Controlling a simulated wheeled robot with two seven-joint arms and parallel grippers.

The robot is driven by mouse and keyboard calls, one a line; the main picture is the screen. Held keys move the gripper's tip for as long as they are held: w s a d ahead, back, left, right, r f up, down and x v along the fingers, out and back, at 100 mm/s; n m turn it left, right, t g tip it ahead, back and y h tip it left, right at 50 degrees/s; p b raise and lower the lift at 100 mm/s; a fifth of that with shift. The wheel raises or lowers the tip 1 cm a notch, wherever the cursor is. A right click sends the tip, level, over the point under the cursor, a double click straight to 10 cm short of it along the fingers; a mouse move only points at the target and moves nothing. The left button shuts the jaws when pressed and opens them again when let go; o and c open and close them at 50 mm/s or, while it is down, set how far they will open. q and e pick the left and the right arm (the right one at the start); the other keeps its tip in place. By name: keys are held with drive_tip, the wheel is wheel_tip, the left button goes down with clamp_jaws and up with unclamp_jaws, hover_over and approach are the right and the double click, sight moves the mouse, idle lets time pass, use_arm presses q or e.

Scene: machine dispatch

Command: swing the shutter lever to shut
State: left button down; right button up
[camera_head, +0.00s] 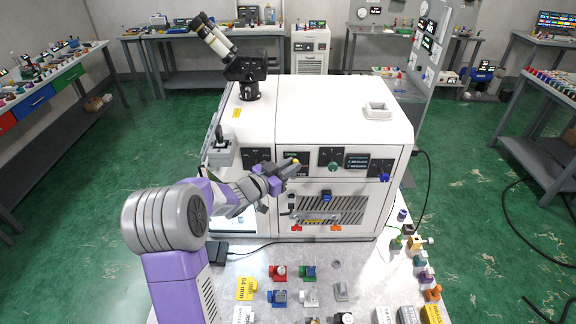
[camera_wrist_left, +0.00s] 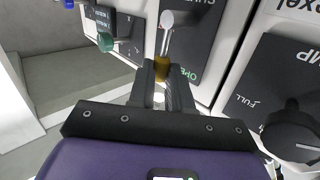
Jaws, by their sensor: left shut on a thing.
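The shutter lever (camera_wrist_left: 165,42) shows in the wrist view as a pale metal arm with a brass-yellow end, on a dark panel (camera_wrist_left: 194,28) of the white machine. Its yellow end lies beside the green word OPEN. My left gripper (camera_wrist_left: 162,82) is shut on that end, one dark finger on each side. In the head view my left gripper (camera_head: 287,170) is at the machine's front, where a yellow tip shows by the fingers. The gripper hides much of the shutter panel there. My right gripper is in neither view.
A vent grille (camera_head: 335,210) lies below. A microscope (camera_head: 246,68) stands on top. Several small coloured parts lie on the table in front.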

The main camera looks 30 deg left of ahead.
use_arm(q)
drive_tip(key=w+d+f+m+g+y+b, duration=0.2)
drive_tip(key=w+d+f+m+g+y, duration=0.1)
drive_tip(key=d+m+g+y, duration=0.2)
drive_tip(key=shift+d+m+g+y+b, duration=0.2)
drive_tip(key=shift+m+g+y+b, duration=0.2)
drive_tip(key=shift+m+g+y, duration=0.95)
drive_tip(key=shift+w+g, duration=0.1)
drive_tip(key=shift+g, duration=0.25)
drive_tip(key=c, duration=1.1)
unclamp_jaws()
drive_tip(key=shift+o, duration=0.2)
